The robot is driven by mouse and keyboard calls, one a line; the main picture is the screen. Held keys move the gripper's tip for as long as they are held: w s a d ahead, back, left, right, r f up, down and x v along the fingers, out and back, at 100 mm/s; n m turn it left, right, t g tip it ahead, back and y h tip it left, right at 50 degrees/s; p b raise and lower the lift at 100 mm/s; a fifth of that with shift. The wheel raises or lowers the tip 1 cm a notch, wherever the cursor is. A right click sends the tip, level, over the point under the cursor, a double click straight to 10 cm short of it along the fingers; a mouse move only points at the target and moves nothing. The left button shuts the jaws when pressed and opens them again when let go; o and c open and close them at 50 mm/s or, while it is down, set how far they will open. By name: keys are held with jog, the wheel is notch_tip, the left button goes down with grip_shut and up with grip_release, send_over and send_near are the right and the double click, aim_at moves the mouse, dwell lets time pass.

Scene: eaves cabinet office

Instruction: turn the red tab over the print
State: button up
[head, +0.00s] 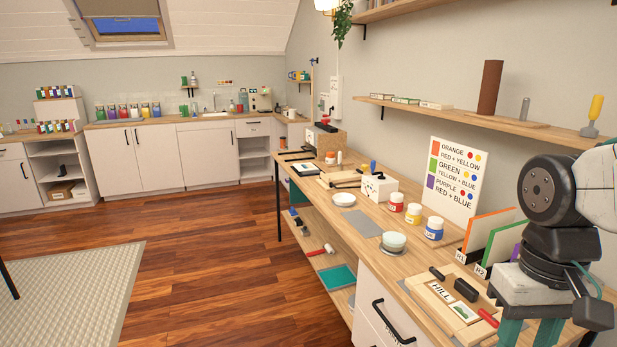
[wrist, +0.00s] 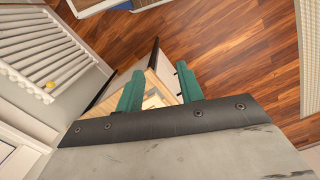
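A wooden frame board (head: 440,292) lies on the near end of the bench in the head view. It holds a label reading HILL and a small green print (head: 464,312). A red tab (head: 488,318) lies at the print's right side, pointing away to the lower right; it does not cover the picture. My gripper (head: 528,337) is at the lower right, just right of the board, with its fingertips cut off by the frame edge. In the wrist view my gripper (wrist: 158,72) has its teal fingers apart, and I see nothing held. The red tab is not visible there.
A black block (head: 466,290) and a black handle (head: 437,273) sit on the board. Upright coloured panels (head: 487,230) stand behind it. Open floor (head: 220,275) lies left.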

jog(key=s, duration=0.1)
jog(key=s+a+r+t, duration=0.1)
jog(key=s+r+t, duration=0.1)
jog(key=s, duration=0.1)
jog(key=shift+a+r+n, duration=0.1)
jog(key=shift+a+n, duration=0.2)
jog(key=shift+a, duration=0.05)
dwell(1.0)
